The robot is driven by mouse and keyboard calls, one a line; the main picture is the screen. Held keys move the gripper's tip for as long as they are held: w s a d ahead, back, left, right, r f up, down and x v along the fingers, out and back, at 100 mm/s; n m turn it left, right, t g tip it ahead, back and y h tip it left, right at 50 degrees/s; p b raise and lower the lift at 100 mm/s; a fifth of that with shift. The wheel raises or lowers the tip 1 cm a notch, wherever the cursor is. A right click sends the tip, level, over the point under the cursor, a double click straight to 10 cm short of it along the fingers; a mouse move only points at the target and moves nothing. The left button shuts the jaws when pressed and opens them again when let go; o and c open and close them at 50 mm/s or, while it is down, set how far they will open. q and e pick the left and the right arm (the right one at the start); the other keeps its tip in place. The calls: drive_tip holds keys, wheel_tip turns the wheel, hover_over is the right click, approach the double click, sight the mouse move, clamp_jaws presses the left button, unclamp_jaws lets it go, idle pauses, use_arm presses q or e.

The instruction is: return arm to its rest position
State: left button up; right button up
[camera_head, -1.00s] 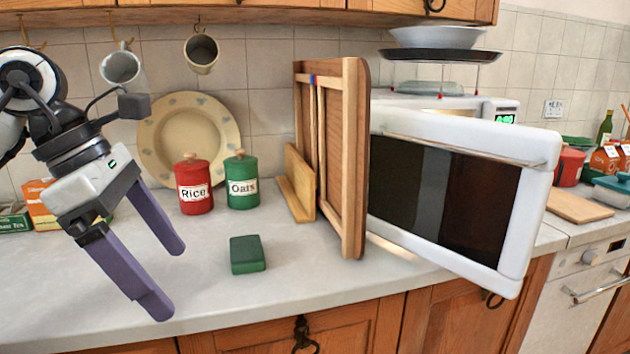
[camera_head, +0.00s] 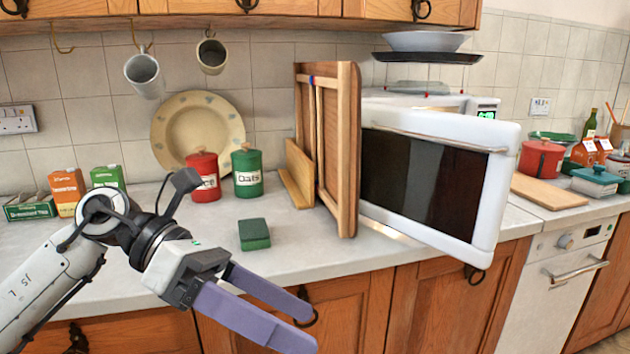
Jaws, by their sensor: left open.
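My left gripper (camera_head: 304,328) is at the bottom middle of the head view, in front of the worktop's front edge and the lower cupboard doors. Its two purple fingers are apart, pointing right and slightly down, with nothing between them. My left arm (camera_head: 55,285) comes in from the lower left and covers part of the worktop edge. My right gripper does not show.
A microwave (camera_head: 425,185) has its door open, jutting past the worktop edge. Wooden boards (camera_head: 338,150) stand beside it. A green block (camera_head: 254,234), a red canister (camera_head: 203,178) and a green Oats canister (camera_head: 247,173) stand on the worktop (camera_head: 330,260).

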use_arm(q)
drive_tip(key=d+r+n+h, duration=0.2)
drive_tip(key=d+n+h, duration=0.2)
drive_tip(key=h, duration=0.2)
drive_tip(key=w+a+f+n+t+p, duration=0.1)
drive_tip(key=w+a+f+n+t, duration=0.2)
drive_tip(key=n+t, duration=0.75)
drive_tip(key=w+a+f+n+t, duration=0.2)
drive_tip(key=w+f+n+t, duration=0.2)
drive_tip(key=n+t, duration=0.65)
drive_tip(key=a+f+n+y, duration=0.5)
drive_tip(key=f+n+y, duration=0.4)
drive_tip(key=f+n, duration=0.25)
drive_tip(key=s+a+f+n+g+y, duration=0.2)
drive_tip(key=s+f+n+g, duration=0.1)
drive_tip(key=s+f, duration=0.3)
drive_tip(key=s+a+f+n+g+y, duration=0.2)
drive_tip(key=s+f, duration=0.5)
drive_tip(key=f, duration=0.4)
drive_tip(key=s+a+f+n+g+y+p, duration=0.1)
drive_tip(key=s+a+f+n+g+y, duration=0.1)
drive_tip(key=s+f+n, duration=0.4)
wheel_tip(320, 180, down, 3)
drive_tip(key=shift+s+a+r+g+y, duration=0.15)
drive_tip(key=shift+s+g+y, duration=0.3)
drive_tip(key=shift+g, duration=0.75)
drive_tip(key=shift+w, duration=0.15)
